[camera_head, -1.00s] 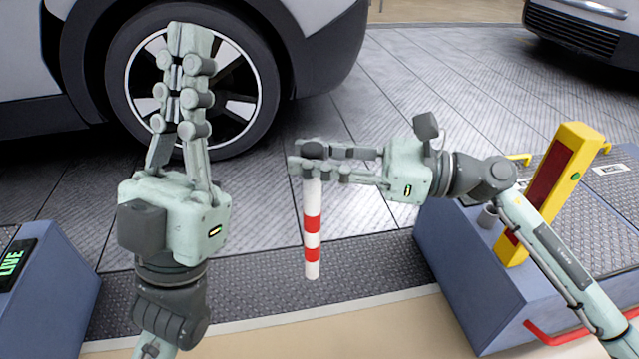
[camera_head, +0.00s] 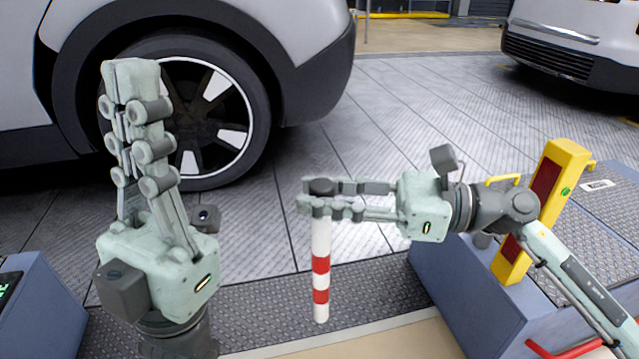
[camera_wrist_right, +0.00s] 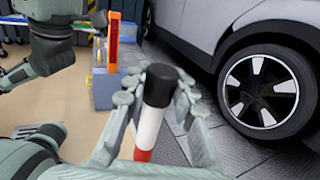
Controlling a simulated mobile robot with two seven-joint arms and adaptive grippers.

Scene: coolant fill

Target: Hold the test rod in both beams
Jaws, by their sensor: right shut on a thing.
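My right gripper (camera_head: 318,194) is shut on the upper end of the test rod (camera_head: 320,245), a white rod with red bands and a black cap. The rod hangs upright over the dark floor strip. The right wrist view shows its black cap (camera_wrist_right: 159,85) between the fingers. The yellow post (camera_head: 542,205) with dark red panels and a small green light stands on the right blue-grey block, right of the rod. My left gripper (camera_head: 130,75) is raised at the left, fingers pointing up, drawn together and empty, apart from the rod. No beam is visible.
A silver car with a dark wheel (camera_head: 190,110) stands behind my left gripper. Blue-grey blocks stand at the left (camera_head: 40,310) and right (camera_head: 450,300), with a red rail (camera_head: 570,350) by the right one. Open floor lies behind the rod; a second car is far right.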

